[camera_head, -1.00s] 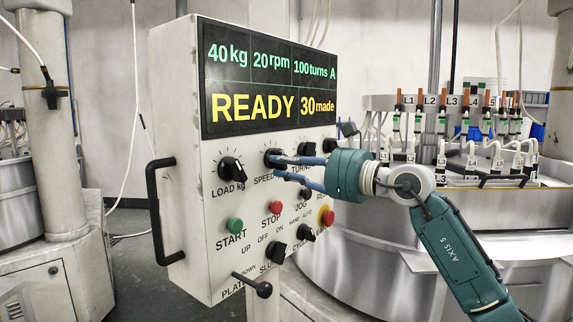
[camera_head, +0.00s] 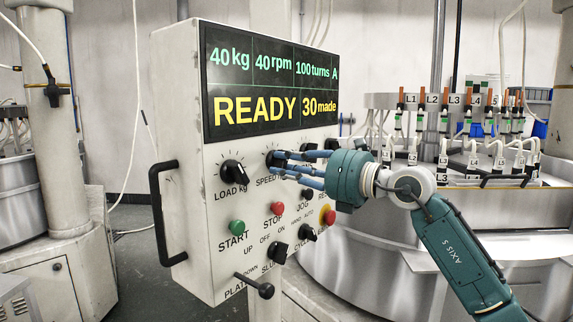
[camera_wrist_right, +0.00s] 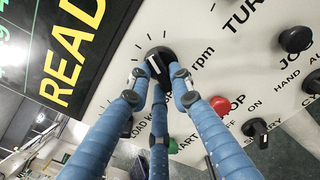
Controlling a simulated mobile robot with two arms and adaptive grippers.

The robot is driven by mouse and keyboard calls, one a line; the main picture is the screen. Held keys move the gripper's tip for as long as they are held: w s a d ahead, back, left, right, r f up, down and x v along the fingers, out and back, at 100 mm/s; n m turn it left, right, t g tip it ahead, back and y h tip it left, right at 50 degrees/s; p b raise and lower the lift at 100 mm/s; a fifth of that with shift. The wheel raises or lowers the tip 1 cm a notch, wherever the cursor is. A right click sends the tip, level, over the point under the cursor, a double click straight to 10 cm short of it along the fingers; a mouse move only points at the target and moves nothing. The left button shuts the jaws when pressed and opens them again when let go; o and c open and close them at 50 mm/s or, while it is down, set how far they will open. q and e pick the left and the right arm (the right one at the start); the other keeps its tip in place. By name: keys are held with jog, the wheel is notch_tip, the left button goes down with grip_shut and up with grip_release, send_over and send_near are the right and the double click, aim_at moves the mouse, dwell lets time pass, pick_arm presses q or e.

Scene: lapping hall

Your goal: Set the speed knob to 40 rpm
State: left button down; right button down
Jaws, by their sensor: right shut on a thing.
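The speed knob (camera_wrist_right: 158,62) is black with a white pointer mark and sits between the blue fingertips of my right gripper (camera_wrist_right: 157,85) in the right wrist view. In the head view my right gripper (camera_head: 283,163) reaches the panel from the right and is shut on the knob, which its fingers partly hide. The display (camera_head: 270,80) reads 40 kg, 40 rpm, 100 turns A, READY and 30 made. My left gripper is not in view.
The load knob (camera_head: 232,173) is left of the speed knob. Below are a green start button (camera_head: 237,228), a red stop button (camera_head: 278,209) and several black switches. A black handle (camera_head: 162,212) is on the panel's left side. A lapping machine (camera_head: 450,220) stands behind my right arm.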

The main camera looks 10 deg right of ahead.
jog(key=shift+m, duration=0.4)
jog(key=c, duration=1.5)
grip_release()
jog(key=shift+c, duration=0.2)
jog(key=v, duration=1.2)
jog(key=shift+w, duration=0.1)
